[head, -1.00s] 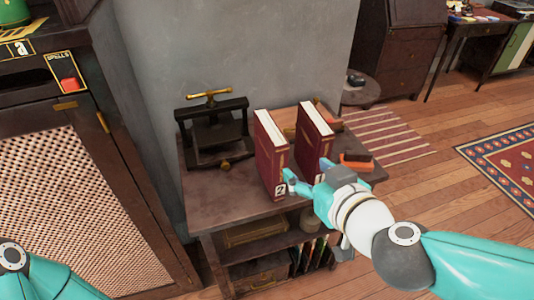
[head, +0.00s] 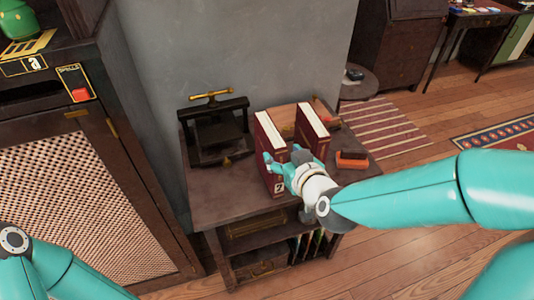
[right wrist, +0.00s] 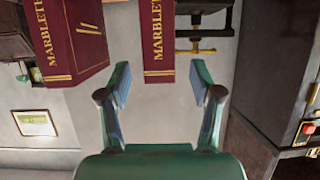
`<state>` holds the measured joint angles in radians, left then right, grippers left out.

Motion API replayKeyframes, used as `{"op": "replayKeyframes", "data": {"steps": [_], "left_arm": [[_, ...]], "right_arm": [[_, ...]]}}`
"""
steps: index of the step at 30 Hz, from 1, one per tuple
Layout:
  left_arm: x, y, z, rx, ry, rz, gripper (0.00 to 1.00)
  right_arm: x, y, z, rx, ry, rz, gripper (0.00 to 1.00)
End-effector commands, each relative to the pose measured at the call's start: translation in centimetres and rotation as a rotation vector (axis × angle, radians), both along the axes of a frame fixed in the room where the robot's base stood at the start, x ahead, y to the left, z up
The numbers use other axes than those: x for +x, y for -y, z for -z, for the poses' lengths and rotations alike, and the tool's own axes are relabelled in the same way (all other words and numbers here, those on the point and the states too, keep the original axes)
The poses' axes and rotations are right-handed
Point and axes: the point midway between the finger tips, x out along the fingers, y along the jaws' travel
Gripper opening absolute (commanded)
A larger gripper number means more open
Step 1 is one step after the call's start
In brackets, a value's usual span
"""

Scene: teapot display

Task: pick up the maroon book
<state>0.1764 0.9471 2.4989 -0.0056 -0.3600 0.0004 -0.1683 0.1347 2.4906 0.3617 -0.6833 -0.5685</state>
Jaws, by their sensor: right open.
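Two maroon books stand upright side by side on a small brown table: the left book (head: 264,138) and the right book (head: 311,133). My right gripper (head: 284,159) is open and empty at the left book's near side, partly covering it. In the right wrist view, the open fingers (right wrist: 160,72) straddle the line of one book's spine (right wrist: 158,35), with its end between the fingertips and a gap on each side. The other book (right wrist: 70,40) is to the left there. Whether a finger touches a book cannot be told. My left gripper is out of view.
A dark book press (head: 215,130) stands left of the books on the table (head: 225,205). An orange and dark block (head: 351,159) lies at the right. A lower shelf holds more books. A cabinet (head: 90,200) stands at left.

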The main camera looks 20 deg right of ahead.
Motion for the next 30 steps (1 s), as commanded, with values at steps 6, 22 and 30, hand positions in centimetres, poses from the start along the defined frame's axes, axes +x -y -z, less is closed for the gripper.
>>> {"op": "replayKeyframes", "data": {"steps": [6, 22, 30], "left_arm": [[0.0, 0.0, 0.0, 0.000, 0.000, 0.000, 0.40], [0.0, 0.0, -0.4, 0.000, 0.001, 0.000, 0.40], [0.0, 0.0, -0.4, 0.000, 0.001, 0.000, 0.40]], "right_arm": [[1.3, 0.0, 0.5, 0.000, 0.000, 0.001, 0.65], [5.3, -0.3, 2.0, -0.001, 0.002, 0.000, 0.65], [5.3, -0.3, 2.0, 0.000, 0.001, -0.001, 0.30]]}}
